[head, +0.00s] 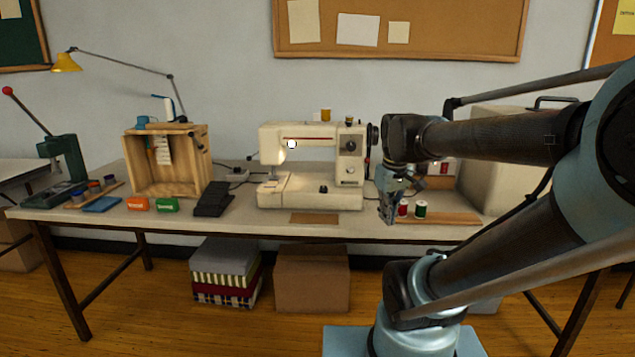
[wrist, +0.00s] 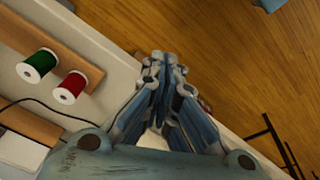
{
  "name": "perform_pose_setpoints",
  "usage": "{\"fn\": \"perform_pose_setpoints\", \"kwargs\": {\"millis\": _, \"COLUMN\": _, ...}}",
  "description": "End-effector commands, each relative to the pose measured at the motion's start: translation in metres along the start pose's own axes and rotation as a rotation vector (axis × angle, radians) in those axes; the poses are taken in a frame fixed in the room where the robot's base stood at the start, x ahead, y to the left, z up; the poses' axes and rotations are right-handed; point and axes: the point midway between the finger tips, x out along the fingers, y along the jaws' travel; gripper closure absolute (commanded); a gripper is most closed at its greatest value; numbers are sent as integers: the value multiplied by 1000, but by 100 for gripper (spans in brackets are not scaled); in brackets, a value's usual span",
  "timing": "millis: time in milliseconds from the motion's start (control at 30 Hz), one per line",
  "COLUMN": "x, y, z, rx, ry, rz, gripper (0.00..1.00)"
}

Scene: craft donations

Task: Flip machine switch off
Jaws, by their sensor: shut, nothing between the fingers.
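The cream sewing machine (head: 312,192) stands upright on the table, left of my gripper in the head view. Its right column carries a dark dial and small dark details; I cannot tell which of them is the switch or how it is set. A bright white spot, like a lit lamp, shows on its front at the left. My gripper (head: 388,216) points down near the table's front edge, to the right of the machine and apart from it. In the wrist view my gripper (wrist: 164,62) is shut with nothing between its fingers. The machine cannot be made out in the wrist view.
A green spool (head: 421,209) and a red spool (head: 403,207) stand on a wooden board (head: 452,218) beside my gripper. A black pedal (head: 213,199) and a wooden crate (head: 200,170) are left of the machine. A brown patch (head: 314,219) lies before it.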

Motion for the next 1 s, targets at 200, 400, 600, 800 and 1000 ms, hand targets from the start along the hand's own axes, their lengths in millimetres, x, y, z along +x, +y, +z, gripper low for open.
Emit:
{"fn": "perform_pose_setpoints", "kwargs": {"millis": 200, "x": -42, "y": -2, "z": -78, "rx": -279, "ry": -12, "rz": -9, "gripper": 100}}
{"fn": "perform_pose_setpoints", "kwargs": {"millis": 400, "x": -70, "y": -14, "z": -150, "rx": -530, "ry": -21, "rz": -18, "gripper": 100}}
{"fn": "perform_pose_setpoints", "kwargs": {"millis": 600, "x": -90, "y": -36, "z": -223, "rx": -779, "ry": -29, "rz": -28, "gripper": 100}}
{"fn": "perform_pose_setpoints", "kwargs": {"millis": 800, "x": -99, "y": -60, "z": -279, "rx": -980, "ry": -35, "rz": -35, "gripper": 100}}
{"fn": "perform_pose_setpoints", "kwargs": {"millis": 1000, "x": -102, "y": -74, "z": -305, "rx": -1080, "ry": -38, "rz": -39, "gripper": 100}}
